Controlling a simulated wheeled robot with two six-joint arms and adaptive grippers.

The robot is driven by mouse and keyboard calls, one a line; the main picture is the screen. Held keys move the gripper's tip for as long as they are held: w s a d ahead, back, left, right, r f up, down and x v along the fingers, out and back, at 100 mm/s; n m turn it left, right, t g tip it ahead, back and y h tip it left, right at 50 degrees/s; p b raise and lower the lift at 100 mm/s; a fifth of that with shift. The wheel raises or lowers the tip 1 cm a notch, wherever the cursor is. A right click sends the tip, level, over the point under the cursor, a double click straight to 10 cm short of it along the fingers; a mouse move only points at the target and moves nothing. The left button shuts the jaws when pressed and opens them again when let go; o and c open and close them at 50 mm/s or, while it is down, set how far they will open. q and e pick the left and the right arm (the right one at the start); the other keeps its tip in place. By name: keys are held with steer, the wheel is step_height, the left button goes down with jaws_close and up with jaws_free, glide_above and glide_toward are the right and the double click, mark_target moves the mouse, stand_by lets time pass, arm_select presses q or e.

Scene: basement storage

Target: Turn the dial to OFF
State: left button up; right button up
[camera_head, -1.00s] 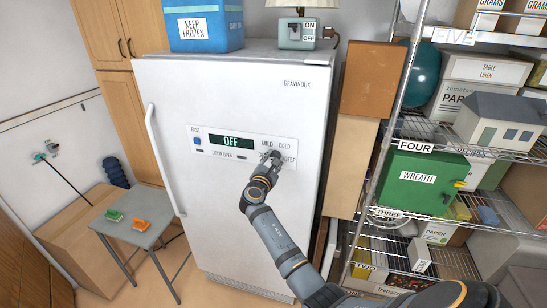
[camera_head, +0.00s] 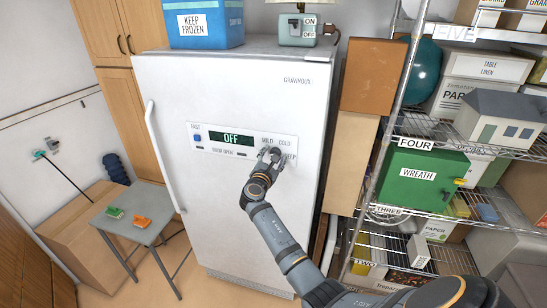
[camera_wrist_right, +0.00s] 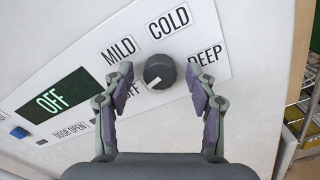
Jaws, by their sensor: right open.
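The dial (camera_wrist_right: 159,69) is a dark round knob on the freezer's white control panel (camera_head: 208,149). In the right wrist view the labels MILD, COLD, DEEP and OFF surround it. Its white mark points down-left, toward the partly hidden OFF label (camera_wrist_right: 135,87). The display (camera_head: 232,138) reads OFF in green. My right gripper (camera_head: 272,154) is at the dial and hides it in the head view. In the wrist view its fingers are open, one on each side of the dial, with gaps visible. I cannot tell its depth to the panel. My left gripper is not in view.
A wire shelf rack (camera_head: 455,143) stands on the right. A small grey table (camera_head: 140,205) stands left of the freezer.

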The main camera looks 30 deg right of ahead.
steer(key=v, duration=0.7)
steer(key=shift+s+a, duration=0.15)
steer(key=shift+a, duration=0.05)
